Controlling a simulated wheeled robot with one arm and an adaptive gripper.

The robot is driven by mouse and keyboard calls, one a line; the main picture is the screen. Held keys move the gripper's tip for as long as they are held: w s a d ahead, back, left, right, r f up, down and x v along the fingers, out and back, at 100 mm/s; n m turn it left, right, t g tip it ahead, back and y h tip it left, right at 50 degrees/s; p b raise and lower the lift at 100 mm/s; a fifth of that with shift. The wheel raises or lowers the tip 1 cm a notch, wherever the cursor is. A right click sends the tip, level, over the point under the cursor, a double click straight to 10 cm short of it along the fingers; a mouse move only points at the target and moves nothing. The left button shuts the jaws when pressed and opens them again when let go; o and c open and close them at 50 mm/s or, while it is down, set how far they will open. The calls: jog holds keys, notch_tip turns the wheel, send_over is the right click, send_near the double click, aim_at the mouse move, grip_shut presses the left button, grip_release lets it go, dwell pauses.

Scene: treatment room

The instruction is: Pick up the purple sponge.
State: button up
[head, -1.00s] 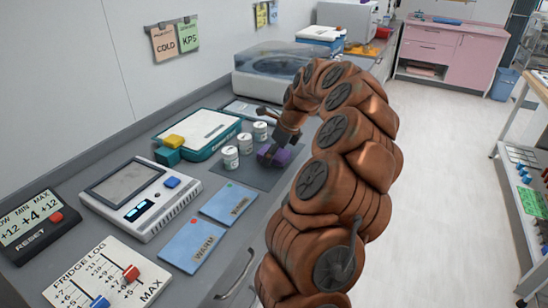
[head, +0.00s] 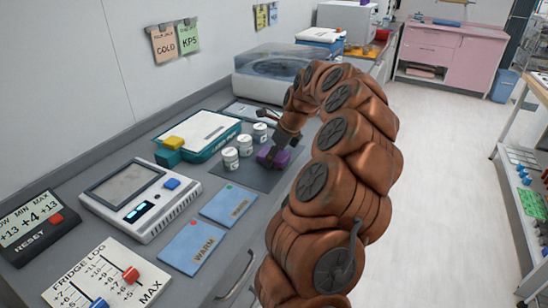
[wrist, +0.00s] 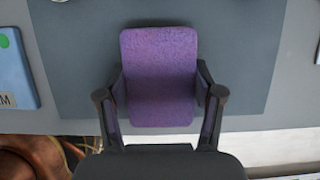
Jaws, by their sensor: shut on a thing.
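The purple sponge (wrist: 160,75) sits between the two fingers of my gripper (wrist: 160,95) in the wrist view, with a finger against its left side and its right side. In the head view the purple sponge (head: 272,158) shows at the right part of the dark grey mat (head: 240,175), partly hidden by my gripper (head: 284,143). My gripper is shut on the sponge. I cannot tell whether the sponge touches the mat or is slightly above it.
Several white jars (head: 230,158) stand just left of the sponge. A teal-edged tray (head: 200,132) with yellow and teal blocks, a scale-like device (head: 140,200) and blue WARM cards (head: 193,246) lie further left. The counter's front edge is close to the sponge.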

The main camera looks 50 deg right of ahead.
jog(key=shift+r, duration=2.05)
jog(key=s+a+r+b, duration=0.1)
jog(key=s+a+b, duration=0.2)
jog(key=s+a, duration=0.6)
jog(key=s, duration=0.3)
jog(key=shift+s+a+r, duration=0.2)
jog(key=shift+s+a, duration=0.1)
jog(key=shift+s, duration=0.05)
